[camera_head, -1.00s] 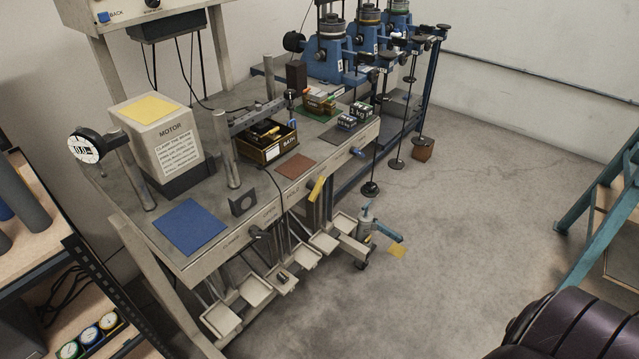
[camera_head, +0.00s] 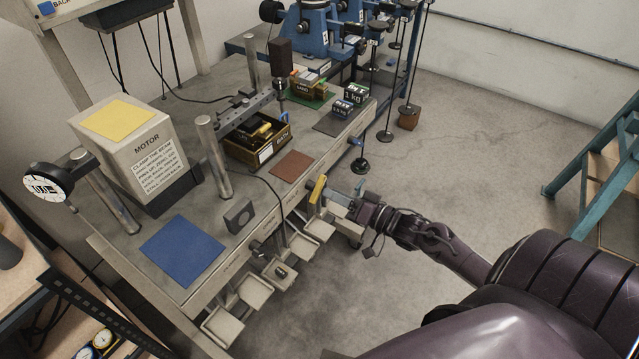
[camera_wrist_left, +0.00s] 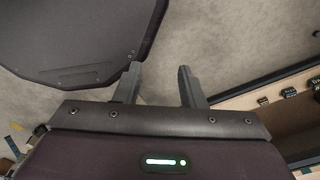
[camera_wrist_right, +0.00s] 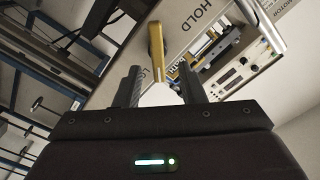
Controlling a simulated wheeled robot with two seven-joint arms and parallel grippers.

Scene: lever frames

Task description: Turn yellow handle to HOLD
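The yellow handle (camera_head: 318,189) is on the front face of the grey bench, right of its middle in the head view. In the right wrist view the handle (camera_wrist_right: 157,45) lies just ahead of the fingers. The word HOLD (camera_wrist_right: 203,15) is printed on the panel beside it. A second label near the fingers is partly hidden. My right gripper (camera_head: 340,198) is beside the handle; its fingers (camera_wrist_right: 160,82) are apart, and I cannot tell whether they touch it. My left gripper (camera_wrist_left: 157,80) is open and empty, and shows only in its own wrist view.
Pale trays (camera_head: 253,291) hang below the bench front. On the bench are a motor box (camera_head: 143,150), a blue mat (camera_head: 182,250), a brown mat (camera_head: 292,166) and a parts box (camera_head: 246,153). A teal frame (camera_head: 590,165) stands right. The floor between is open.

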